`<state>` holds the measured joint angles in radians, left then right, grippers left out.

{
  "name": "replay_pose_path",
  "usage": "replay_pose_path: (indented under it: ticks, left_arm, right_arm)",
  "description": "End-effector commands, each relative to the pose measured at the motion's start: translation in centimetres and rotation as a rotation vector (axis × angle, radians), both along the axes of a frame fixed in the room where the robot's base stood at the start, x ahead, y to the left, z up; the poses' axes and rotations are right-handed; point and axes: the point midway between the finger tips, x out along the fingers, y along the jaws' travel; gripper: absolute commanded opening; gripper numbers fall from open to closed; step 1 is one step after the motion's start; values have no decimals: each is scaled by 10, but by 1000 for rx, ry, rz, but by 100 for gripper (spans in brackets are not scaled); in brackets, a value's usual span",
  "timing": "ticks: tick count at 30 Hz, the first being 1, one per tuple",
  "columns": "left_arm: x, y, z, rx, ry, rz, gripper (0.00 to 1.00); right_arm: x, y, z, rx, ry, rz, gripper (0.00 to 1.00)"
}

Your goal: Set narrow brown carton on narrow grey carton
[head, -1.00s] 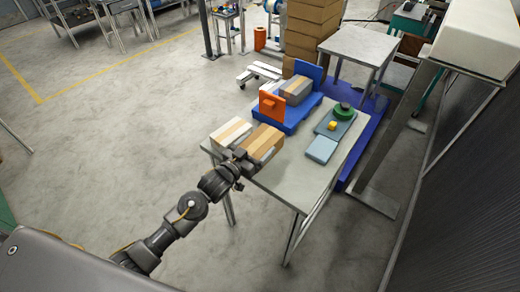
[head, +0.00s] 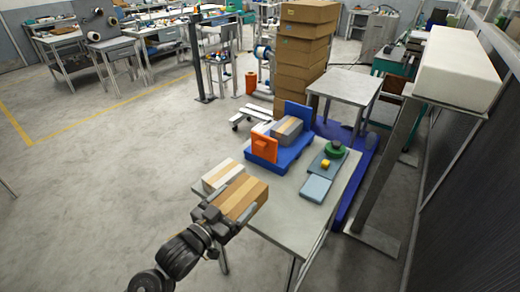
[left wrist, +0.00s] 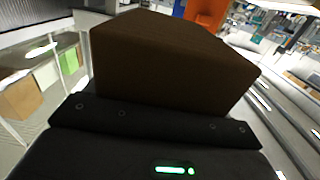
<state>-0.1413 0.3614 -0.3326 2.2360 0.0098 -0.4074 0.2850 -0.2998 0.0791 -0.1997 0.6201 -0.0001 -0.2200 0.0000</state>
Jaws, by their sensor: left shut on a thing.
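The brown carton (head: 246,199), with a paler tape stripe, is held in my left gripper (head: 222,213) at the table's near left corner. The gripper is shut on the carton's near end, and the carton appears raised off the table. In the left wrist view the brown carton (left wrist: 165,62) looks dark and fills the space in front of the gripper. The grey carton (head: 287,129), with a tan stripe, sits in the blue tray on the table, farther back and right. My right gripper is not in view.
A whitish carton (head: 222,174) lies just behind the held carton. An orange upright plate (head: 264,146) stands at the blue tray's (head: 285,158) left side. A light blue flat box (head: 315,188) and a grey tray with a green reel (head: 334,149) are to the right.

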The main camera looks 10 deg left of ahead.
Motion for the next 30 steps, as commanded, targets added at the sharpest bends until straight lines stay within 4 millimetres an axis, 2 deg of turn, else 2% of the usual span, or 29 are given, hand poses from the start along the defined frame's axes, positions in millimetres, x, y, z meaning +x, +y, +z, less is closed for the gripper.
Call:
replay_pose_path:
  ticks: [5,10,15,21,30]
  left_arm:
    - [3,8,1,-2,-3,36,48]
    - [3,33,33,-15,-5,212,48]
    - [-4,48,53,-12,0,340,48]
    - [-9,49,62,-4,0,387,48]
    - [-9,47,62,-1,-2,388,48]
  right_arm:
    - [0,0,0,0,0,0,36]
    - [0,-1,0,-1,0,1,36]
    - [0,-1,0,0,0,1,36]
    - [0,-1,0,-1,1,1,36]
    - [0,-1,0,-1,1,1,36]
